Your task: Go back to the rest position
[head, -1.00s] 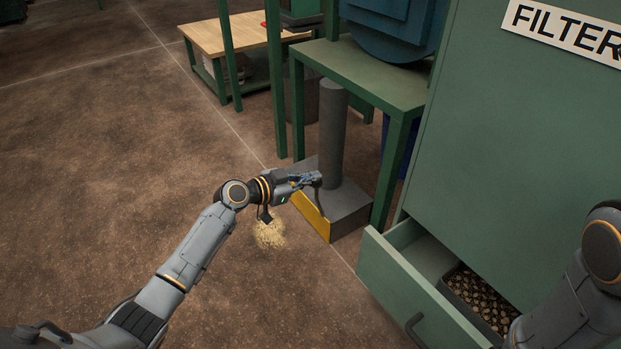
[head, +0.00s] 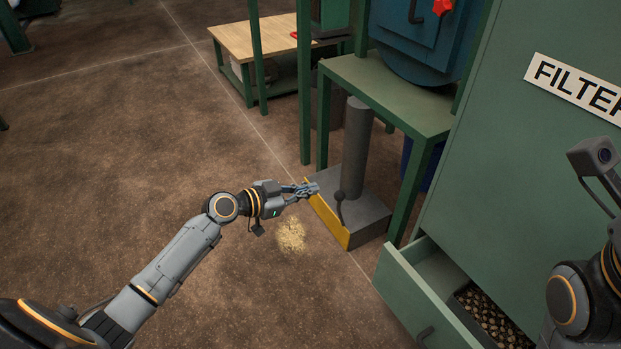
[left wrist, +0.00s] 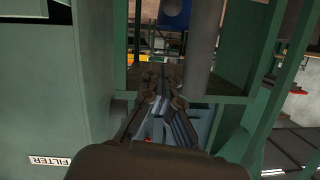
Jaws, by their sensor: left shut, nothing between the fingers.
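My left gripper (head: 312,189) reaches in from the left in the head view. Its fingers are shut and empty. It is beside the yellow edge of a grey floor unit (head: 369,212), a little left of the dark lever with a round knob (head: 339,196), and looks apart from it. In the left wrist view my left gripper (left wrist: 165,90) points ahead with its fingers together. My right arm shows at the right edge of the head view, but its fingers are out of the picture.
A green cabinet (head: 500,190) has an open drawer (head: 408,300) with a bin of small brown pieces (head: 490,318). Pale grains (head: 291,235) lie on the floor. The left floor is clear.

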